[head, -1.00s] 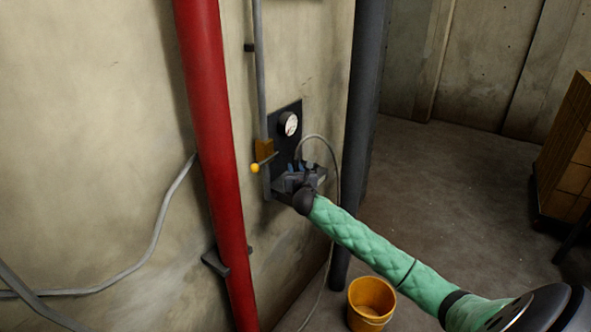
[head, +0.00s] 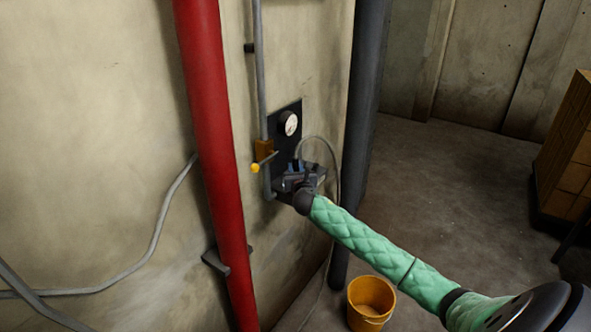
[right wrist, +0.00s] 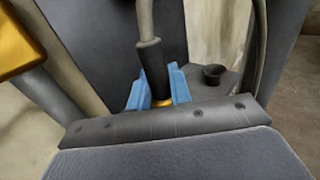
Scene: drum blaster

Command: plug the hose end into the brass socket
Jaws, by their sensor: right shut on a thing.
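My right gripper (head: 297,167) is at the dark panel on the wall, at the end of my green-sleeved arm. In the right wrist view its blue fingers (right wrist: 134,97) are closed around the black hose end (right wrist: 153,68), whose grey hose (right wrist: 144,18) rises out of the top. A brass-coloured ring (right wrist: 162,102) shows low between the fingers, below the black sleeve. I cannot tell whether it belongs to the hose end or to the socket, nor whether the hose end is seated. My left gripper is in neither current view.
The panel carries a round gauge (head: 289,123). An orange block (head: 264,150) and yellow-knobbed lever (head: 256,168) are left of the gripper. A red pipe (head: 212,130) stands left, a dark pipe (head: 362,120) right. A yellow bucket (head: 371,300) is on the floor below.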

